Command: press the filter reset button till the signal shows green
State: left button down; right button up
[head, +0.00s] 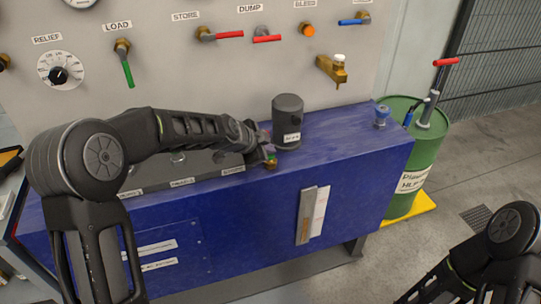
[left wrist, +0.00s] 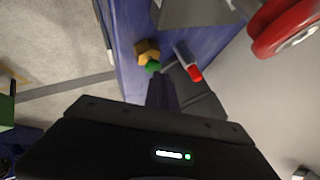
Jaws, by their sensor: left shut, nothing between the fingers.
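A brass hex fitting with a green cap (left wrist: 153,66) is in the left wrist view, right by my left fingertips. I take the capped fitting to be the filter's button or signal; which one I cannot tell. The part facing me shows green. My left gripper (head: 266,154) is shut and empty, its tips (left wrist: 160,80) at the cap; whether they touch it I cannot tell. My right gripper is out of view.
A short lever with a red tip (left wrist: 194,72) is close beside the fitting. Valve handles line the grey panel (head: 205,70) behind. A green drum (head: 405,160) stands at the right.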

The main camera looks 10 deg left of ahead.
pick_arm(q)
jog(key=shift+f+b, duration=0.3)
jog(key=shift+b, duration=0.05)
jog(key=shift+r, duration=0.1)
dwell(0.5)
jog(key=shift+r+p, duration=0.45)
jog(key=shift+r, duration=0.35)
jog(key=shift+r+p, duration=1.3)
jog(key=shift+r, duration=1.25)
